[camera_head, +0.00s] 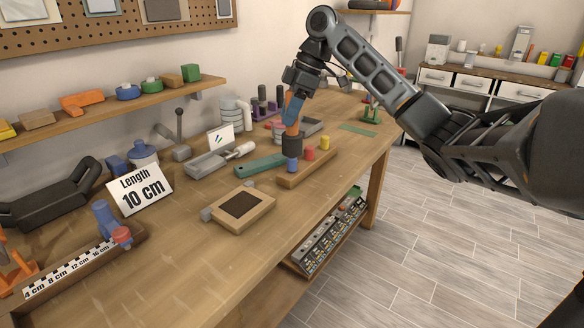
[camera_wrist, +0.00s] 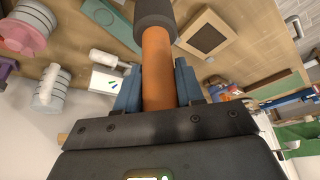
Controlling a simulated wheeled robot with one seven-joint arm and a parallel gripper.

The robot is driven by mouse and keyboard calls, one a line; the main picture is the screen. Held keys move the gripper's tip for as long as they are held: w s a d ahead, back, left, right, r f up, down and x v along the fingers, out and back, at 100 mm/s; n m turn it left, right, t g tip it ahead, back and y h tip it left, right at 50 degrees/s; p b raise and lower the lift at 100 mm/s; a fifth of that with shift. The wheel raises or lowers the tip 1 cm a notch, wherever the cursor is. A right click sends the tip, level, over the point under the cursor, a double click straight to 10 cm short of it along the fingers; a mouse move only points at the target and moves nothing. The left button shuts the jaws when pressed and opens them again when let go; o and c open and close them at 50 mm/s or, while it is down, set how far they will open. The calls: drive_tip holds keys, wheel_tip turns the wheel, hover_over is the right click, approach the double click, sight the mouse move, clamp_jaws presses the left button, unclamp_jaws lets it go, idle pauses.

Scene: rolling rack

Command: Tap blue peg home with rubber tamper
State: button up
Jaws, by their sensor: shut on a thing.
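My gripper (camera_head: 292,108) is shut on the orange handle of the rubber tamper (camera_head: 292,145), which hangs upright with its dark head down. In the wrist view the handle (camera_wrist: 157,70) runs between the blue finger pads, with the dark head (camera_wrist: 155,14) at the top edge. The blue peg (camera_head: 292,166) stands in the wooden peg block (camera_head: 308,168), directly below the tamper head. Head and peg look very close; I cannot tell whether they touch. A red peg (camera_head: 310,154) and a yellow peg (camera_head: 325,143) stand beside it. In the wrist view the blue peg is hidden.
A framed dark pad (camera_head: 243,205) sits in front, and a grey tray (camera_head: 208,163) is further left. A "Length 10 cm" sign (camera_head: 139,190) stands left. The bench's right edge is near the block.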

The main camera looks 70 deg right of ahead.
sight(289, 91)
drive_tip(key=shift+r+p, duration=1.95)
drive_tip(key=shift+p, duration=0.25)
clamp_jaws()
wheel_tip(289, 91, up, 5)
drive_tip(key=p, duration=0.3)
drive_tip(key=shift+f+p, duration=0.2)
drive_tip(key=shift+p, duration=0.2)
drive_tip(key=shift+r, duration=0.7)
